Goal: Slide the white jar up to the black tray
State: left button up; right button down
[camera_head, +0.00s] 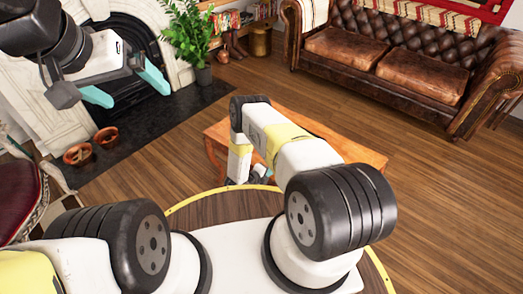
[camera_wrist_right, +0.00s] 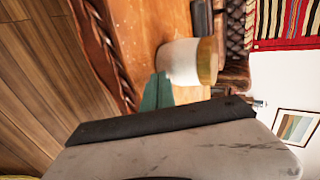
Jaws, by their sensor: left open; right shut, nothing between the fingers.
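The white jar (camera_wrist_right: 178,62), with a tan band at one end, shows in the right wrist view on the orange-brown wooden table. My right gripper (camera_wrist_right: 157,92) is shut with its teal fingers against or very close to the jar's side; I cannot tell whether they touch. A dark flat-edged thing (camera_wrist_right: 201,18) beyond the jar may be the black tray; only part shows. In the head view my right arm hides the jar and tray. My left gripper (camera_head: 126,87) is open and empty, raised at the upper left, far from the table.
The low wooden table (camera_head: 335,148) stands ahead, partly behind my right arm. A brown leather sofa (camera_head: 400,60) is behind at the right. A fireplace, a potted plant (camera_head: 187,35) and small clay pots (camera_head: 78,154) are at the left. A red chair (camera_head: 20,200) stands at the left edge.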

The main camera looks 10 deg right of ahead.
jog(key=shift+w+d, duration=1.8)
jog(key=shift+d, duration=0.3)
jog(key=shift+w+d, duration=1.75)
jog(key=shift+d, duration=0.3)
jog(key=shift+w+d, duration=0.1)
jog(key=shift+w+d, duration=1.35)
jog(key=shift+d, duration=0.15)
jog(key=shift+s+a, duration=1.15)
jog(key=shift+a, duration=0.2)
jog(key=s+a, duration=0.8)
jog(key=a, duration=0.3)
jog(key=shift+s, duration=0.35)
